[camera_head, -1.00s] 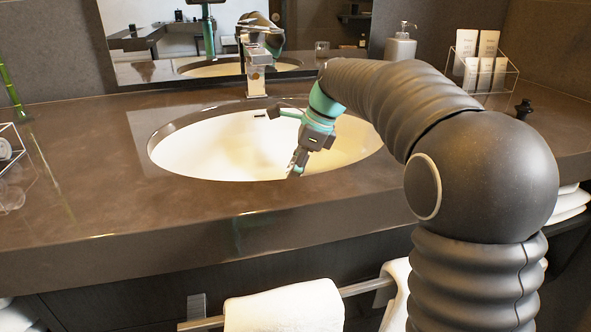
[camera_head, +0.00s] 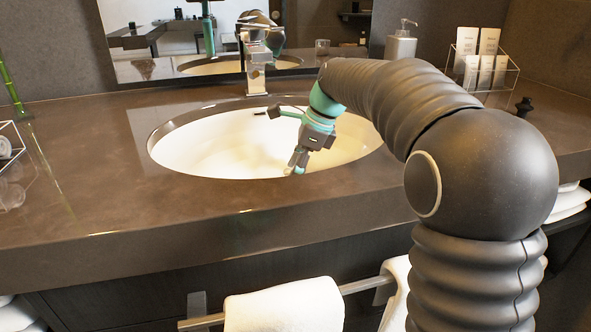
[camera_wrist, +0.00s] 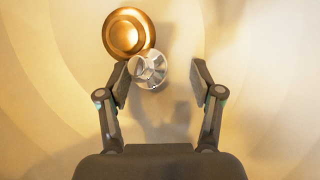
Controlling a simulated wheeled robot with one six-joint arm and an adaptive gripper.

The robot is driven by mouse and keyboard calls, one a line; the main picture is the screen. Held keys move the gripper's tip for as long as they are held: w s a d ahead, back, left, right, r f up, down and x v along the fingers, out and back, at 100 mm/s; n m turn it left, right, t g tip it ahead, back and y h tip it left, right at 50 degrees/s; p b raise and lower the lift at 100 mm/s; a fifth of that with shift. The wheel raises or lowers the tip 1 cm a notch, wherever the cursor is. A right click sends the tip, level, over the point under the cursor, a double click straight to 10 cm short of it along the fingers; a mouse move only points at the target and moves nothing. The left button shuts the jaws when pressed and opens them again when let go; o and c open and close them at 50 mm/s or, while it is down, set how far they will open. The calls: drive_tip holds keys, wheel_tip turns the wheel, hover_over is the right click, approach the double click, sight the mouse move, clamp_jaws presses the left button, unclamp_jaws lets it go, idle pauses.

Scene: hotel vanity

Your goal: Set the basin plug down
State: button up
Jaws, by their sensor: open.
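The basin plug (camera_wrist: 149,70) looks like a small, clear or silvery round piece in the wrist view. It overlaps the lower edge of the round gold-looking drain fitting (camera_wrist: 122,36); I cannot tell whether they touch. My gripper (camera_wrist: 160,76) is open, with its fingers on either side of the plug, which lies nearer the left finger. A gap shows on the right. In the head view my gripper (camera_head: 298,162) reaches down into the white oval basin (camera_head: 215,150), near its front rim. The plug cannot be made out in the head view.
The tap (camera_head: 255,75) stands behind the basin, below the mirror (camera_head: 150,60). A soap dispenser (camera_head: 401,42) and a wire rack of cards (camera_head: 482,62) are at the back right. The counter (camera_head: 100,190) left of the basin is mostly clear. A towel (camera_head: 285,308) hangs in front.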

drive_tip(key=p+v, duration=0.1)
drive_tip(key=v, duration=1.1)
drive_tip(key=shift+r, duration=0.25)
idle(1.5)
